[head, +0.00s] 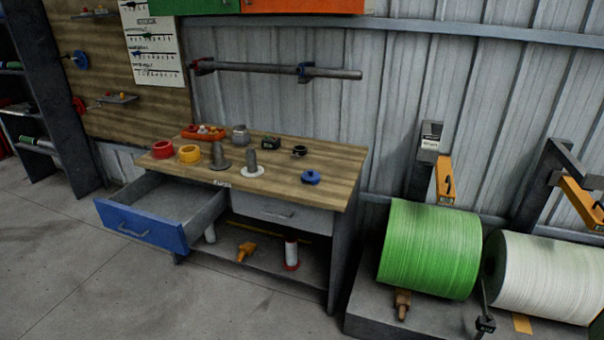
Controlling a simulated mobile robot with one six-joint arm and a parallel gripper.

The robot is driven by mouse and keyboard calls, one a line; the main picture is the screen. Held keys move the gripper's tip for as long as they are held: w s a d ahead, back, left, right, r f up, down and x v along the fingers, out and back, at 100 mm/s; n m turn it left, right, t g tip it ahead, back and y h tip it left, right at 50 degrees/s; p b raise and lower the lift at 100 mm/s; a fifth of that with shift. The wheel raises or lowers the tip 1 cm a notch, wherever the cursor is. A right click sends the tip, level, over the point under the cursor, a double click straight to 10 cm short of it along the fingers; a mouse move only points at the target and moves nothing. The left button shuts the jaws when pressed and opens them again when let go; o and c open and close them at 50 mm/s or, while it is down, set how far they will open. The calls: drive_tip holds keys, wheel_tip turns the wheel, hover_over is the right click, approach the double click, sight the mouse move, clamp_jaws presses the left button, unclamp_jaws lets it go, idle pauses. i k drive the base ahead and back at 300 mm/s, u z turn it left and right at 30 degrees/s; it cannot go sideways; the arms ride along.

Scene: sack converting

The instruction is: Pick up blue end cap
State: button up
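A small blue end cap (311,177) lies on the wooden top of the workbench (325,157), near its right front edge. It looks like a round disc with a raised knob. Nothing touches it. Another blue round piece (81,60) is mounted on the wooden wall board at the left. My gripper is not in view.
Red and yellow rings (189,153), grey spindles (251,162) and a red tray (203,132) stand on the bench. A blue-fronted drawer (141,230) is pulled open at the left. Green (430,248) and white rolls (550,275) stand at right. Floor in front is clear.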

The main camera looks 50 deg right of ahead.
sight(311, 175)
drive_tip(key=i, duration=0.9)
drive_tip(key=z, duration=0.05)
